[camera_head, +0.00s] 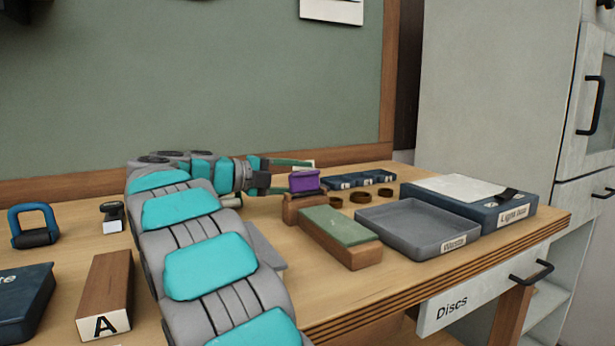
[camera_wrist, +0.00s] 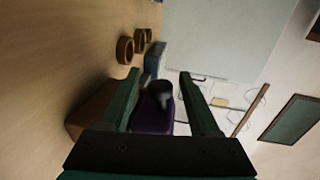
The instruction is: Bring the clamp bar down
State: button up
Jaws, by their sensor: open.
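A purple piece (camera_head: 304,181), likely the clamp bar, sits at a wooden block (camera_head: 305,207) towards the back of the bench. In the wrist view the purple piece (camera_wrist: 152,126) lies between my green fingers, with a dark round knob-like end (camera_wrist: 160,92). My gripper (camera_wrist: 159,75) is open, one finger on each side of it; I cannot tell whether either finger touches it. In the head view my arm reaches across the bench and my gripper (camera_head: 290,176) is level with the purple piece, which hides part of it.
A green-topped wooden block (camera_head: 338,226), a grey tray (camera_head: 390,249) and a labelled blue box (camera_head: 510,217) stand to the right. Several brown rings (camera_wrist: 125,50) and a dark blue rack (camera_head: 345,182) lie beyond. Block A (camera_head: 107,290) stands at front left.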

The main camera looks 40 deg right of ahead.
jog(key=shift+x, duration=1.35)
jog(key=shift+f, duration=0.1)
grip_shut()
